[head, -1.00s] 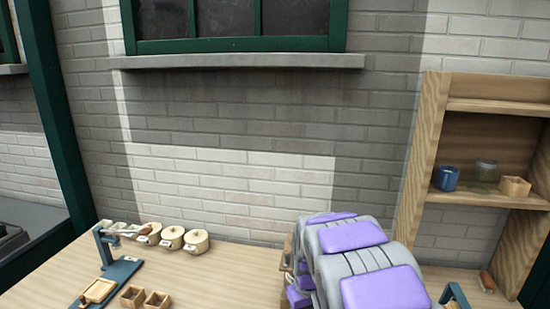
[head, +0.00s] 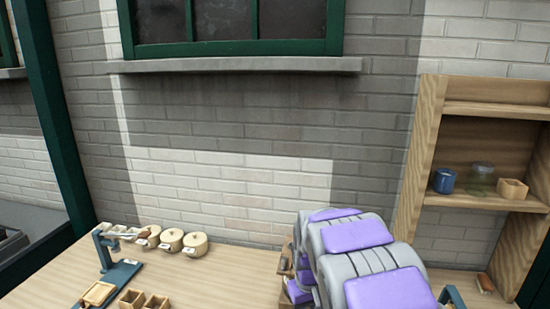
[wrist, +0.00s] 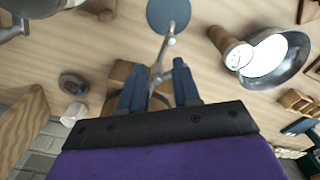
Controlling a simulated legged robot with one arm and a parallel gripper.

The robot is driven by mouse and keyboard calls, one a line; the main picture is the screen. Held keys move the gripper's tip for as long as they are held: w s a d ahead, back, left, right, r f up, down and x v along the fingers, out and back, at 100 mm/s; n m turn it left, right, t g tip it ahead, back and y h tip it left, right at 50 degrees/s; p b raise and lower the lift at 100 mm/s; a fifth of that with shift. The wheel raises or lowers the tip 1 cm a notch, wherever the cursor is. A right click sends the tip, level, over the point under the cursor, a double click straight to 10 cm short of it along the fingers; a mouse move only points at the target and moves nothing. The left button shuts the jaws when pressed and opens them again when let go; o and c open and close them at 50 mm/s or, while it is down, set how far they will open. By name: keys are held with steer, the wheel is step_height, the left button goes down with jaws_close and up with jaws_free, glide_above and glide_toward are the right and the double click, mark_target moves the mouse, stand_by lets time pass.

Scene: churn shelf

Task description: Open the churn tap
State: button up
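My gripper (wrist: 157,72) shows in the wrist view with its two blue fingers spread apart. A thin grey metal piece (wrist: 157,68), which may be the tap, shows between the fingertips; I cannot tell whether they touch it. A brown wooden body (wrist: 121,76), possibly the churn, is partly hidden behind the fingers. Beyond the fingertips, a grey rod leads to a round blue-grey disc (wrist: 168,12). In the head view, my purple and grey arm hides the gripper and most of what is around it.
In the wrist view, a metal bowl (wrist: 297,66) and a wooden cylinder (wrist: 226,40) lie to the right. A small dark round thing (wrist: 73,83) is left. In the head view, lidded pots (head: 195,244) line the bench (head: 225,278); a shelf (head: 482,200) stands right.

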steer(key=r, duration=0.1)
steer(key=r+p, duration=0.1)
steer(key=r, duration=0.1)
steer(key=r+p, duration=0.1)
steer(key=shift+s+a+r, duration=0.1)
steer(key=shift+a+r, duration=0.15)
steer(key=shift+r, duration=0.05)
steer(key=s+d+r+m+g, duration=0.1)
steer(key=s+d+r+m, duration=0.1)
steer(key=s, duration=1.5)
steer(key=s+d+r+m+g, duration=0.1)
steer(key=s+d, duration=0.3)
steer(key=s, duration=1.4)
steer(key=shift+r+m, duration=0.4)
steer(key=shift+r, duration=0.35)
steer(key=shift+s, duration=0.1)
